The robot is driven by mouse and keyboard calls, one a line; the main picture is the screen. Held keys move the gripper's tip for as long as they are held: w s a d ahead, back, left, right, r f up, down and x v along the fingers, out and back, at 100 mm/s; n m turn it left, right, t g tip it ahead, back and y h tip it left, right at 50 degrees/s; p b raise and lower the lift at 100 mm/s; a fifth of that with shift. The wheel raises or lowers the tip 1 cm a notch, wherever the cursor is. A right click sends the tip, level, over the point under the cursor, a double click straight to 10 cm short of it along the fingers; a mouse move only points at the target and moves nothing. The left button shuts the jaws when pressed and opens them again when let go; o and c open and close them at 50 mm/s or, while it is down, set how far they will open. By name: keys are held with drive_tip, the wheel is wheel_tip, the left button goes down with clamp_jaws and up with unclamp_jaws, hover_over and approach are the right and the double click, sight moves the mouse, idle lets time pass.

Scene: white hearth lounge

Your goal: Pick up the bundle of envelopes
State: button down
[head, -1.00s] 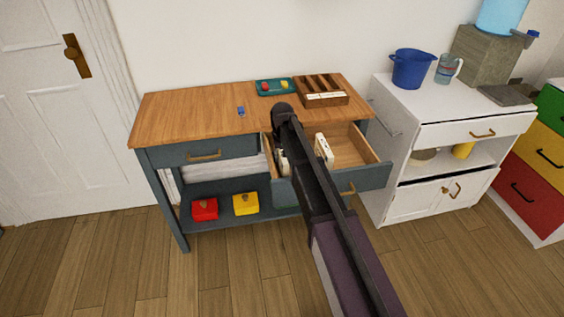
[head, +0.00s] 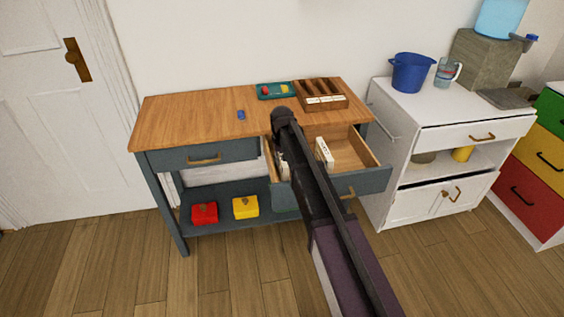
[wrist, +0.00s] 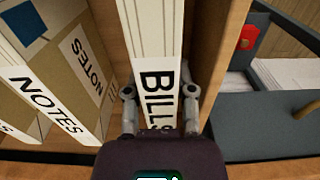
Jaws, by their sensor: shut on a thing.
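In the wrist view, a thick upright bundle of envelopes (wrist: 155,30) shows its layered white edges and a "BILLS" label facing me. My gripper (wrist: 158,88) has one finger on each side of it and is shut on it. The bundle stands in the open drawer (wrist: 215,75), close to its wooden side wall. In the head view, my arm covers my gripper and most of the bundle, and a pale piece at the drawer's left side (head: 283,168) shows beside the arm. I cannot tell whether the bundle is lifted off the drawer floor.
A cream block labelled "NOTES" (wrist: 55,90) stands left of the bundle; it also shows in the head view (head: 324,153). The drawer's right part (head: 352,150) is clear. A wooden sorter (head: 338,103) and teal tray (head: 264,96) stand on the tabletop. A white cabinet (head: 430,185) is at right.

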drive_tip(key=shift+r, duration=0.2)
wheel_tip(320, 180, up, 10)
drive_tip(key=p, duration=0.9)
drive_tip(key=shift+f+p, duration=0.2)
drive_tip(key=shift+p, duration=0.2)
drive_tip(key=shift+a, duration=0.1)
